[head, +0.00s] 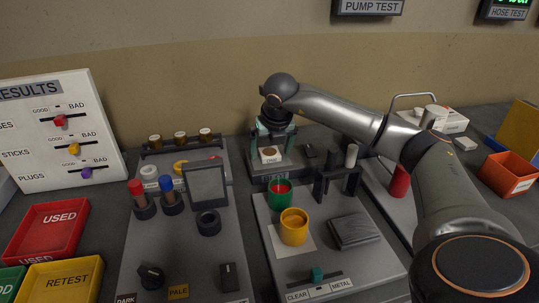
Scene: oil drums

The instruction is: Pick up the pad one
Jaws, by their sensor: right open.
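A small pale block with a brown round patch and a dark label (270,155), perhaps the pad, stands in a dark holder at the back middle. The label is too small to read for sure. My right gripper (273,138) points down just above and behind it, its greenish fingers apart on either side. I cannot tell whether the fingers touch the block. My left gripper is out of view.
A green cup (280,194) and a yellow cup (293,227) stand in front of the holder. A dark stand with rods (337,181) is to its right. A grey framed screen (207,187) is to its left. Red (45,232) and yellow trays lie far left.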

